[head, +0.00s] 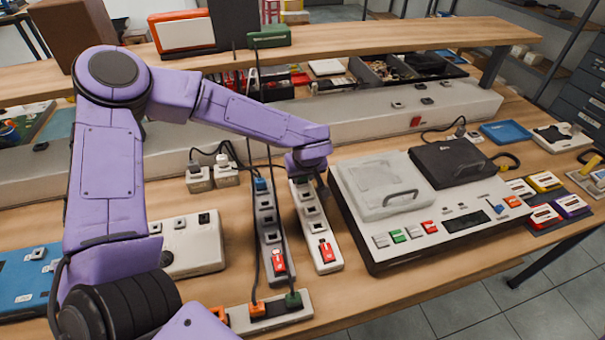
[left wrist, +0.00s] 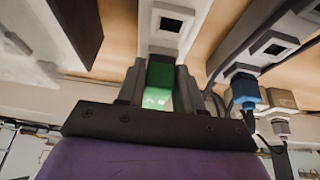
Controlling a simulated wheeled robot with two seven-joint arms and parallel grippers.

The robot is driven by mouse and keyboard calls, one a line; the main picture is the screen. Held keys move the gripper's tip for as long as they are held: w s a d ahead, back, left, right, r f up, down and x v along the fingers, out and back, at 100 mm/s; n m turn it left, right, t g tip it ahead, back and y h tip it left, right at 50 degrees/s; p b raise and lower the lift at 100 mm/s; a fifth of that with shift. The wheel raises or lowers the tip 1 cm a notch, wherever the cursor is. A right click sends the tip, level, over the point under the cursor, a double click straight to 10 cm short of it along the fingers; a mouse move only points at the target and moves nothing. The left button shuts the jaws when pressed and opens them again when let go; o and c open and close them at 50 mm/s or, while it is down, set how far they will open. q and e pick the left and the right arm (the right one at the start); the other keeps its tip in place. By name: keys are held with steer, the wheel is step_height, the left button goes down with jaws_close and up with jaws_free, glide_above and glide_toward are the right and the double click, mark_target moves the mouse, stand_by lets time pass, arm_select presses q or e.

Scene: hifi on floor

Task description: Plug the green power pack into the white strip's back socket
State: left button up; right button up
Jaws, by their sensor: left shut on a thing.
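The white strip (head: 316,228) lies lengthwise on the table, with a red switch at its near end; its sockets face up. In the left wrist view the strip (left wrist: 154,48) shows one dark square socket. My left gripper (head: 308,172) is over the strip's back end. In the left wrist view, the fingers of the gripper (left wrist: 161,76) are shut on the green power pack (left wrist: 159,76). The pack is in line with the strip's back end; I cannot tell whether it touches the socket. The arm hides the pack in the head view. My right gripper is out of view.
A grey strip (head: 268,225) with a blue plug (head: 261,184) runs just left of the white strip. A large grey-white console (head: 400,235) stands close on the right. A short strip (head: 228,312) with orange and green plugs lies in front. Cables hang behind the arm.

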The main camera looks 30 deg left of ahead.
arm_select(q)
steer(key=shift+p, duration=0.65)
stand_by(1.5)
steer(key=o, duration=1.1)
steer(key=shift+c, duration=0.2)
steer(key=w+a+r+p+v, duration=0.1)
steer(key=p+v, duration=0.7)
steer(key=v, duration=0.7)
steer(key=shift+a+r+p, duration=0.25)
steer(key=shift+r+p, duration=0.1)
